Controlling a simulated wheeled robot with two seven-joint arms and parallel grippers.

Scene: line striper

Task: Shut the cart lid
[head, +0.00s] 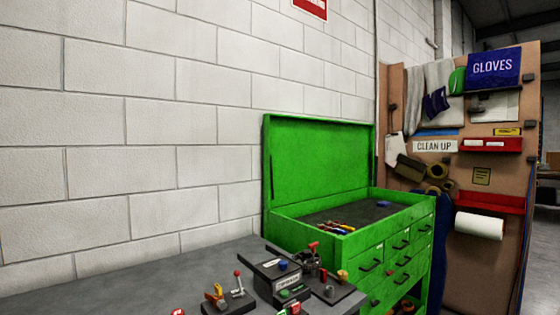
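A green tool cart (349,238) stands against the white block wall, right of the middle in the head view. Its lid (320,165) is open and stands nearly upright at the back, close to the wall. The cart's top tray has a dark bottom (357,213). Several tools with coloured handles (335,228) and a small blue item (383,204) lie in it. Drawers with dark handles (370,265) show in the cart's front. Neither of my grippers is in view.
A grey bench (130,290) with small machine parts and a dark control box (280,268) stands in front of the cart's left side. A brown pegboard (505,170) with gloves, tape rolls and a paper roll (479,226) stands to the right.

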